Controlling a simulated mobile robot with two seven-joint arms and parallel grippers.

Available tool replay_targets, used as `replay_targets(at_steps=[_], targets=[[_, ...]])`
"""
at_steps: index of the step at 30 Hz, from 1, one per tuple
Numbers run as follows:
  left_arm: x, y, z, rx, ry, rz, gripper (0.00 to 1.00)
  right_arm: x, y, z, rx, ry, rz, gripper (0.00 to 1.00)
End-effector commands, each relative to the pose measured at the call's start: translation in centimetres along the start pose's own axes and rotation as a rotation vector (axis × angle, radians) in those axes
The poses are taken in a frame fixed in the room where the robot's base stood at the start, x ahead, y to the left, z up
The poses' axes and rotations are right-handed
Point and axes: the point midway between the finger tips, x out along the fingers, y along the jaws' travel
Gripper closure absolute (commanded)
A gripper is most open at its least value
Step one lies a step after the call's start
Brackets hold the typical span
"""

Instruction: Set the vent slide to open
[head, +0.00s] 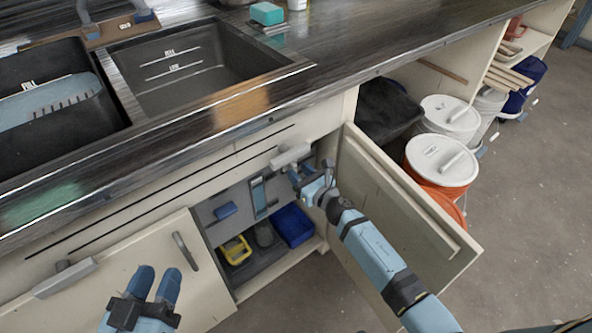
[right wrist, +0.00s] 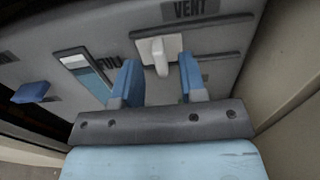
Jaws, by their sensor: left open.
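The vent slide (right wrist: 159,50) is a pale knob on a dark horizontal slot under the label "VENT" on a grey panel, in the right wrist view. It sits near the slot's left end. My right gripper (right wrist: 161,80) is open, with one blue finger on each side of the knob's line; I cannot tell whether either touches it. In the head view my right gripper (head: 308,180) reaches into the open cabinet, and the slide cannot be made out there. My left gripper (head: 154,284) is open and empty in front of the closed left door.
The open cabinet door (head: 390,215) stands right beside my right arm. A blue handle (right wrist: 31,92) and a gauge window (right wrist: 85,75) are on the panel, left of the slide. A yellow container (head: 236,251) and a blue bin (head: 293,225) stand on the cabinet floor.

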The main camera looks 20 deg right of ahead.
Motion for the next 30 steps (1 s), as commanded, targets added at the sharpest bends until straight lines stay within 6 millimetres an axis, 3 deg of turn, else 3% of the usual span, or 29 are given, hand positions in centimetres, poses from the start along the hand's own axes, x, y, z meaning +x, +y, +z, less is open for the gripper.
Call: replay_targets(at_steps=[6,15,20,26,30], targets=[[0.0,0.2,-0.4,-0.005,0.021,0.006,0.57,1.8,0.0,-0.1,0.001,0.000,0.000,0.62],[0.1,0.3,-0.6,-0.004,0.028,0.011,0.57,2.0,0.0,0.0,0.001,0.000,0.000,0.62],[0.1,0.3,-0.7,-0.001,0.029,0.012,0.57,1.9,0.0,0.0,0.001,0.000,0.000,0.98],[0.2,0.2,-0.6,0.001,0.029,0.013,0.57,1.9,0.0,0.0,0.000,0.000,0.000,1.00],[0.2,0.3,-0.4,-0.004,0.038,0.016,0.57,2.0,-1.4,-0.2,-0.002,0.000,0.000,1.00]])
